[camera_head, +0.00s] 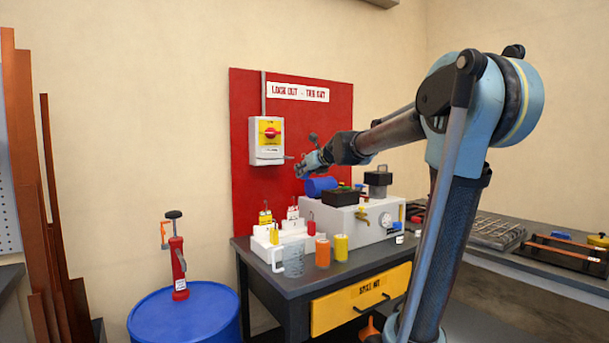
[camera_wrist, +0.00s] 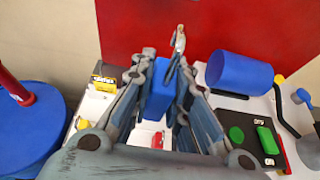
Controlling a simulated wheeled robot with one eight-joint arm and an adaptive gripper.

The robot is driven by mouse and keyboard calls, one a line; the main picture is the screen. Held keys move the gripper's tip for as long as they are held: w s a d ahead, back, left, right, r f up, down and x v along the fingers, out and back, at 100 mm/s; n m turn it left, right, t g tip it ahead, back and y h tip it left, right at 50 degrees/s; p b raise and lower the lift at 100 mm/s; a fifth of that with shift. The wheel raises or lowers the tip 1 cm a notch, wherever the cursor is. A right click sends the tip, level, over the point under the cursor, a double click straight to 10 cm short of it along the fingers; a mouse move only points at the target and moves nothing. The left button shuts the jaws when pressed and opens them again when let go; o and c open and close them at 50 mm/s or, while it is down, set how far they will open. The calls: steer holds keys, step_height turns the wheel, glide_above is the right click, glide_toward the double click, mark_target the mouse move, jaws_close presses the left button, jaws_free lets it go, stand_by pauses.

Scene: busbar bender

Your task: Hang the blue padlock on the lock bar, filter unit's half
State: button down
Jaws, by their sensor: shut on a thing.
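In the wrist view, my gripper (camera_wrist: 165,85) is shut on the blue padlock (camera_wrist: 158,88). Its blue body sits between the fingers, and a grey metal piece, likely its shackle (camera_wrist: 179,42), rises in front of the red board. In the head view, my gripper (camera_head: 304,170) is in the air, just right of the grey switch box (camera_head: 267,152); the padlock cannot be made out there. I cannot tell for sure which part is the lock bar.
A blue cylinder (camera_head: 320,186) and a white unit with a gauge (camera_head: 375,219) stand below my gripper. A white rack (camera_head: 268,246) holds tags and small locks. A clear mug (camera_head: 293,259) and orange and yellow cylinders stand in front. The red board (camera_head: 330,115) is behind.

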steer(key=w+a+f, duration=0.1)
steer(key=w+a, duration=0.6)
steer(key=w, duration=0.4)
steer(key=shift+a+f, duration=0.2)
steer(key=shift+f, duration=0.05)
stand_by(1.1)
steer(key=c, duration=1.5)
jaws_free()
steer(key=shift+o, duration=0.2)
